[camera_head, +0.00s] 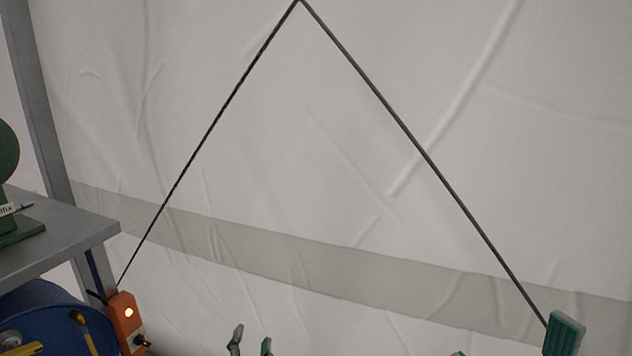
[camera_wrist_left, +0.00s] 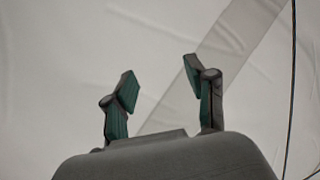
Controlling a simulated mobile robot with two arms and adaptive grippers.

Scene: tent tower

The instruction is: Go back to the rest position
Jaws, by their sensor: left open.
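My left gripper (camera_head: 250,344) shows at the bottom edge of the head view, only by its two fingertips, which stand apart. In the left wrist view its two green-padded fingers (camera_wrist_left: 163,102) are spread with nothing between them, in front of the pale fabric wall. A green-padded finger of my right gripper (camera_head: 566,335) shows at the lower right of the head view. A small tip lies at the bottom edge left of it; the rest of that gripper is out of frame.
A pale fabric wall (camera_head: 330,130) with a grey band fills the background. Two dark cords (camera_head: 225,107) slope down from a top point. At left stand a grey table (camera_head: 60,240) with a green object (camera_head: 18,230), a blue drum (camera_head: 40,310) and an orange box (camera_head: 124,325) with a lit lamp.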

